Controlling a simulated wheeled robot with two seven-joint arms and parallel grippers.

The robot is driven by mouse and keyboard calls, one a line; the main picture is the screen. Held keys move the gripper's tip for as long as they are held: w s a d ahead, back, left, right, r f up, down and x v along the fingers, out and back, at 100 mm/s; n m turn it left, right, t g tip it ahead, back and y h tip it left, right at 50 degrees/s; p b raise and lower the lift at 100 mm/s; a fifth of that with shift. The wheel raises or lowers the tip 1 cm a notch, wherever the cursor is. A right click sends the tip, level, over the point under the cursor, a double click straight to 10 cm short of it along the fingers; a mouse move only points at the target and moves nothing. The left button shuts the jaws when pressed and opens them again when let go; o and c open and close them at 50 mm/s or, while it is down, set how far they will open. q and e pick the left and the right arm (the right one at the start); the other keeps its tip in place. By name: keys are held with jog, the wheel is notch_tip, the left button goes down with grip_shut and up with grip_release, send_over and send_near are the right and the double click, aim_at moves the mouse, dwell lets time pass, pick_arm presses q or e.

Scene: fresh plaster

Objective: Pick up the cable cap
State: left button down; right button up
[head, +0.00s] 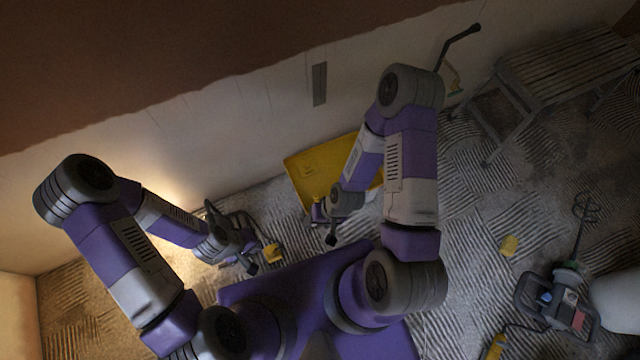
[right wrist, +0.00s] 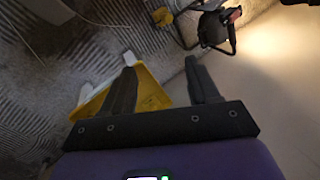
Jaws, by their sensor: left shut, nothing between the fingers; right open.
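I cannot tell for certain which thing is the cable cap. A small yellow piece (head: 272,253) shows beside my left gripper, and another small yellow piece (head: 510,245) lies on the ridged floor at the right. My left gripper (head: 251,267) is shut and empty, low at the left of my base; whether it touches the yellow piece is unclear. My right gripper (head: 325,226) is open in front of the yellow tray (head: 300,177). In the right wrist view the right gripper's (right wrist: 163,85) two dark fingers stand apart, with the tray (right wrist: 150,92) behind them and nothing held.
A mixer drill (head: 555,300) with its whisk lies at the lower right beside a pale rounded object (head: 618,302). A slatted trestle (head: 560,75) stands at the upper right. The wall runs behind the tray.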

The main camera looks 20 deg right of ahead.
jog(key=w+d+f+t+h+b, duration=0.1)
jog(key=w+d+f+t, duration=0.2)
jog(key=w+d+f, duration=0.5)
jog(key=w+d+f+t+h+b, duration=0.1)
jog(key=w+d+f+t+b, duration=0.15)
jog(key=w+f, duration=0.7)
jog(key=d+f+t+h, duration=0.1)
jog(key=d+f+t, duration=0.1)
jog(key=f, duration=0.2)
jog(key=s+d+f+t+h, duration=0.1)
jog(key=d+f, duration=0.1)
jog(key=f, duration=0.3)
jog(key=d+f+n+t+h+b, duration=0.1)
jog(key=d+f+t, duration=0.1)
jog(key=f, duration=0.3)
jog(key=shift+s+d+t, duration=0.25)
jog(key=shift+d+t, duration=0.1)
jog(key=shift+d, duration=0.25)
jog(key=shift+n+t, duration=0.3)
jog(key=shift+t, duration=0.1)
jog(key=b+x, duration=0.1)
jog(key=x, duration=0.1)
jog(key=d+b+x, duration=0.1)
jog(key=b+x, duration=0.1)
jog(key=x, duration=0.1)
jog(key=b+x, duration=0.1)
jog(key=x, duration=0.1)
jog(key=shift+d+f+b, duration=0.15)
jog(key=shift+f+b, duration=0.2)
jog(key=shift+b, duration=0.05)
